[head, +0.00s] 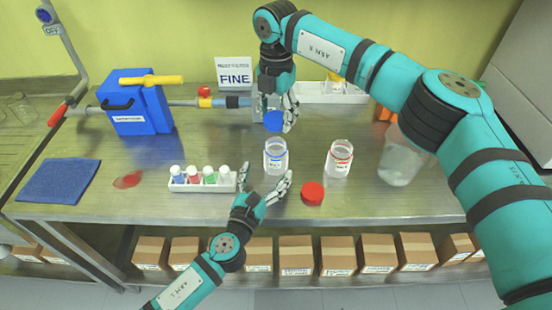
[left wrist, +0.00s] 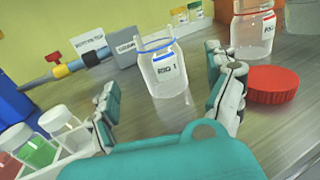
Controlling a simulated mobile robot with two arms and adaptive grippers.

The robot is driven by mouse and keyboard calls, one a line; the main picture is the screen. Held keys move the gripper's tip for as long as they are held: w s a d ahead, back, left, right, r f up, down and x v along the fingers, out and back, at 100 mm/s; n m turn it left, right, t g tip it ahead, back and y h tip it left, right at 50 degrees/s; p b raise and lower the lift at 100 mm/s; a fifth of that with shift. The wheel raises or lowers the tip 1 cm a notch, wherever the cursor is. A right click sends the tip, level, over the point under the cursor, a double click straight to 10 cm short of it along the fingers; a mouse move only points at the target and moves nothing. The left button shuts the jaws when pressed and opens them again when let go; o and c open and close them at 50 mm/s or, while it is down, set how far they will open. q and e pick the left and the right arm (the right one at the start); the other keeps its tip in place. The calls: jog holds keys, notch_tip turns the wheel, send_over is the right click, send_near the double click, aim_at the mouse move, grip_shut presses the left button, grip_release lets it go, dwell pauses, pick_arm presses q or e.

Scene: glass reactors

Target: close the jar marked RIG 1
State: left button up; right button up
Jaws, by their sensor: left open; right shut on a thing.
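The clear jar marked RIG 1 (left wrist: 168,72), with a blue ring at its neck, stands upright and open on the metal bench. It also shows in the head view (head: 276,160). My left gripper (head: 265,181) is open just in front of the jar, low over the bench. In the left wrist view its fingers are spread either side, with the jar beyond them and not gripped. My right gripper (head: 278,108) points down and is shut on a blue lid (head: 273,122), held above and slightly behind the jar. The exact gap between lid and jar is unclear.
A red-ringed jar (head: 339,160) stands open at the right, with a red lid (head: 312,194) on the bench before it. A white rack of vials (head: 203,184) is left of my left gripper. A clear beaker (head: 401,160) stands further right; a blue machine (head: 137,108) sits back left.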

pick_arm(q)
jog(key=x, duration=0.8)
jog(key=c, duration=1.8)
pick_arm(e)
send_over(276, 139)
jog(key=s, duration=0.2)
jog(key=shift+s+f, duration=0.1)
jog(key=shift+f, duration=2.35)
jog(key=shift+f, duration=0.1)
jog(key=shift+f, duration=0.8)
pick_arm(q)
grip_shut()
pick_arm(e)
jog(key=shift+f, duration=0.55)
